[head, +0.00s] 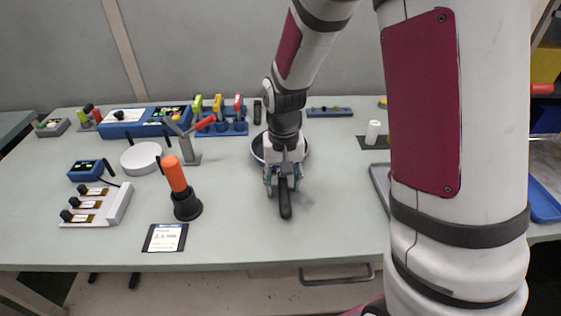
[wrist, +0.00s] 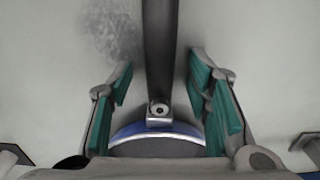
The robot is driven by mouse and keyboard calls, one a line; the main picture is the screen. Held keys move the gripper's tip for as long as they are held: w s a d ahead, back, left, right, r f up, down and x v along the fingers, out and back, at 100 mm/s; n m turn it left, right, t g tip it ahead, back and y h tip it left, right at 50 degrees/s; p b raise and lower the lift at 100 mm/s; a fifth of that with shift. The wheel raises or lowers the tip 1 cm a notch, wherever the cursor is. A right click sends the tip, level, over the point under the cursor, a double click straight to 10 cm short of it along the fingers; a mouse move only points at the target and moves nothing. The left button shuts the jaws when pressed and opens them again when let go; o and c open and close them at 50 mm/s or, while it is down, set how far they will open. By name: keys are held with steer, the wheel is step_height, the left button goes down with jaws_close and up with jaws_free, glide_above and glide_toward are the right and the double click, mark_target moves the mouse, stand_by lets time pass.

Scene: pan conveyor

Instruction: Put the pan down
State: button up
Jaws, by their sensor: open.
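The pan (head: 257,150) is on the table at its middle, partly hidden behind my gripper and wrist in the head view. Its dark handle (head: 285,200) points toward the table's front edge. In the wrist view the handle (wrist: 159,50) runs up the middle, and part of the pan's blue rim (wrist: 130,133) shows at the bottom. My gripper (head: 283,183) is above the handle near the pan body. In the wrist view its teal-padded fingers (wrist: 160,92) stand apart on both sides of the handle, with gaps on each side.
To the left are an orange-handled tool (head: 175,180) in a black base, a white rack (head: 98,205) and a label card (head: 165,238). A white round dish (head: 141,157) and a grey stand (head: 188,147) lie farther back. The table right of the handle is clear up to a grey tray (head: 379,183).

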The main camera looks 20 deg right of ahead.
jaws_close()
steer(key=shift+r, duration=0.1)
steer(key=shift+r, duration=0.5)
steer(key=r, duration=0.2)
steer(key=shift+s+r+p, duration=0.3)
steer(key=shift+s, duration=0.05)
steer(key=s, duration=0.8)
steer(key=s+a+r+p, duration=0.1)
steer(key=s, duration=0.4)
steer(key=shift+w+r+p, duration=0.15)
steer(key=shift+r+p, duration=0.05)
steer(key=shift+p, duration=1)
steer(key=shift+r+p, duration=0.15)
steer(key=shift+p, duration=0.75)
